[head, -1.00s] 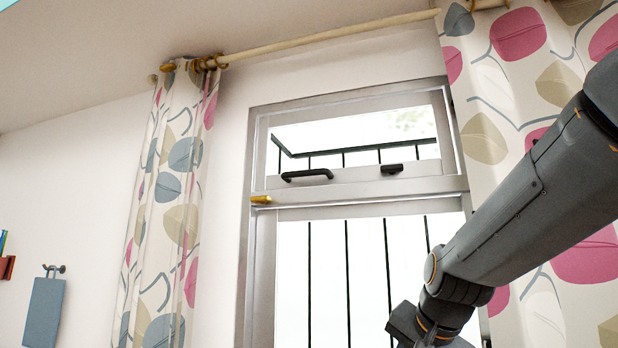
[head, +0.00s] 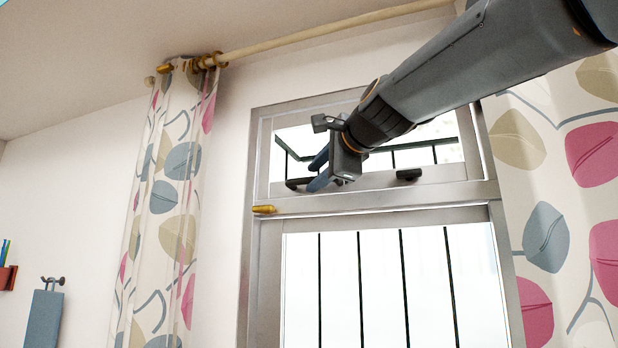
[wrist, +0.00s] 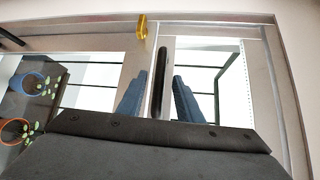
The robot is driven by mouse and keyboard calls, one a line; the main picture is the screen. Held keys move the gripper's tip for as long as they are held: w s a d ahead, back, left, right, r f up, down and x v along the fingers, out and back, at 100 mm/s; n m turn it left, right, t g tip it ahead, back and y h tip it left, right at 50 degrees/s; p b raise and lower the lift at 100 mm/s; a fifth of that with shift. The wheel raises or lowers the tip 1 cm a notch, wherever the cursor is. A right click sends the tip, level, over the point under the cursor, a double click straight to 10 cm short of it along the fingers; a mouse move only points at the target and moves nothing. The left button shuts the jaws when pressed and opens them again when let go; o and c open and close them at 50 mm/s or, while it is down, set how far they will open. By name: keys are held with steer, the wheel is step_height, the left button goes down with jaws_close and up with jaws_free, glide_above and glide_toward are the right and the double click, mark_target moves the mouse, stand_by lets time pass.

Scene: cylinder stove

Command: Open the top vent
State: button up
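The top vent (head: 440,172) is the upper pane of the window, with a pale frame; it looks closed in its frame. Its black bar handle (head: 294,184) sits on the vent's lower rail, partly hidden by my gripper in the head view. My gripper (head: 318,172) has blue fingers and is at the handle. In the wrist view my gripper (wrist: 158,90) is open, with the handle (wrist: 157,75) lying between the two fingers and a gap visible on each side. A small black catch (head: 409,175) sits on the same rail to the right.
A yellow latch (head: 264,209) is on the frame left below the vent. Patterned curtains hang at the left (head: 175,200) and right (head: 560,190), under a wooden rod (head: 330,35). Potted plants (wrist: 32,82) show through the glass in the wrist view.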

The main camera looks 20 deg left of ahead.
mark_target(312, 178)
steer(key=shift+p+x, duration=0.35)
steer(key=shift+x, duration=1.35)
jaws_close()
